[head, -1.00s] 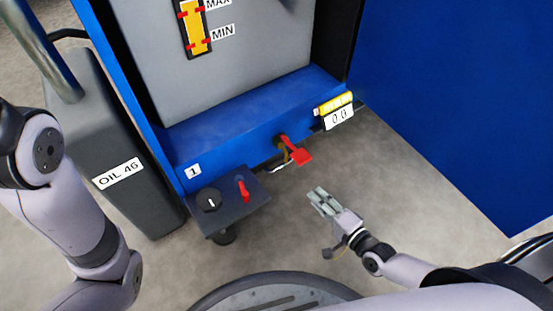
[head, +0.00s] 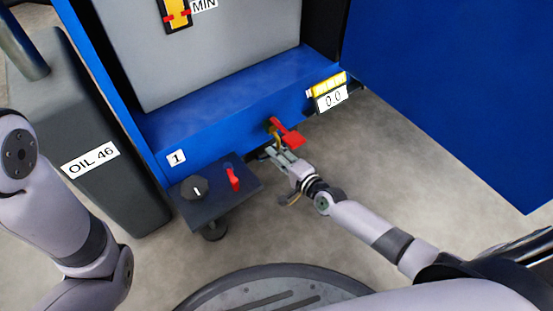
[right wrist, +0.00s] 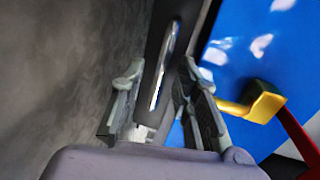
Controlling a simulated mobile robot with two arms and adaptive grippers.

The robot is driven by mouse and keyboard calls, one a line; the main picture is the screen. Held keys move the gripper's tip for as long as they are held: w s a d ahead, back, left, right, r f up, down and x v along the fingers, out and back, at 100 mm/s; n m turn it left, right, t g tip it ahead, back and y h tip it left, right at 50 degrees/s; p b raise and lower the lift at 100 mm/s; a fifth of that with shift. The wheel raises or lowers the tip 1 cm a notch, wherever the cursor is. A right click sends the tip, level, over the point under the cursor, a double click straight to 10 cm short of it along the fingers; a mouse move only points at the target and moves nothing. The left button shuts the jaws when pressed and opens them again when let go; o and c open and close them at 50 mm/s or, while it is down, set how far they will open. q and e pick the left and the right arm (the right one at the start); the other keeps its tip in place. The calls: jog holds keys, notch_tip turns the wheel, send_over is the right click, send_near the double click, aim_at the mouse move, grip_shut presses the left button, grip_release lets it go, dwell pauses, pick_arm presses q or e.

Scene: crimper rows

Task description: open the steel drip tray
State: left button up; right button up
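The steel drip tray shows only as a narrow dark front with a shiny bar handle (right wrist: 164,65) in the right wrist view. It sits low under the blue machine's front edge; in the head view my right gripper largely hides it. My right gripper (head: 281,159) is at that edge, just below the red-handled valve. In the right wrist view its two fingers (right wrist: 160,88) are apart, one on each side of the bar handle. I cannot tell whether they touch it. My left arm shows at the left of the head view, but its gripper is out of view.
The red valve lever (head: 287,132) with its brass body (right wrist: 259,102) is close beside my right gripper. A dark control box (head: 213,196) with a knob and red switch stands to its left. An oil container (head: 84,130) is farther left. The floor (head: 420,190) at the right is clear.

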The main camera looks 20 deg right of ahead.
jog(key=shift+w+a, duration=0.1)
jog(key=shift+w, duration=0.15)
jog(key=shift+c, duration=0.5)
grip_shut()
